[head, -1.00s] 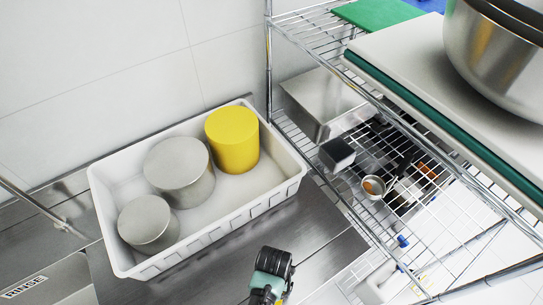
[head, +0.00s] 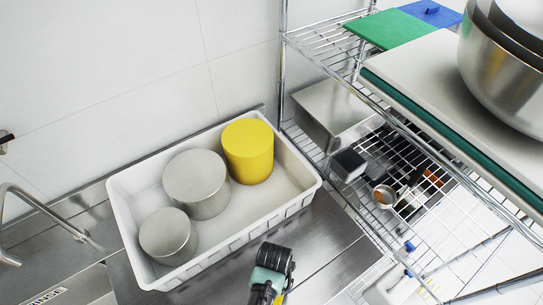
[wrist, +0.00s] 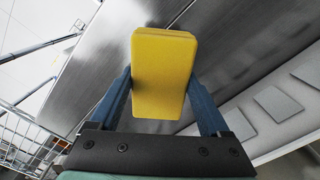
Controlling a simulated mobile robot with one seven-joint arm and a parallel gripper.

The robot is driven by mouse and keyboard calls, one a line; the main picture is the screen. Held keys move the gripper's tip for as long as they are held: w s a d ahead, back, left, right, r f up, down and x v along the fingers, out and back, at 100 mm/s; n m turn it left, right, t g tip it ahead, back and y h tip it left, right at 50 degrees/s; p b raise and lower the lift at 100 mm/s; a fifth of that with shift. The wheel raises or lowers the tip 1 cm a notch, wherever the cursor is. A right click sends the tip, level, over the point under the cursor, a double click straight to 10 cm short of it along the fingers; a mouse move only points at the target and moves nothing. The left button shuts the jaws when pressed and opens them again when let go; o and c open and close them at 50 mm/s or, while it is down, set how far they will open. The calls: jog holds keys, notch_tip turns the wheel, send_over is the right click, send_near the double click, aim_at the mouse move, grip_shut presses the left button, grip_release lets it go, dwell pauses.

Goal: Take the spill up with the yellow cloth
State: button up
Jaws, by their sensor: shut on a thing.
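In the wrist view, my gripper (wrist: 160,78) is shut on the yellow cloth (wrist: 162,62), which looks like a thick folded block between the two blue fingers. The steel worktop (wrist: 225,35) lies beyond it; I cannot tell whether the cloth touches it. In the head view, my wrist shows at the bottom centre in front of the white tub, with a sliver of yellow (head: 281,298) beside it. The fingers are hidden there. I cannot make out the spill in either view.
The white tub (head: 130,232) holds two grey cylinders (head: 197,185) and a yellow cylinder (head: 248,152). A wire shelf rack (head: 440,165) stands at the right, with a large steel bowl (head: 505,65) on top. A tap (head: 45,212) is at the left. Bare worktop (head: 325,235) lies right of my wrist.

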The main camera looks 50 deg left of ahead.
jog(key=shift+r+p, duration=1.45)
jog(key=shift+r, duration=0.45)
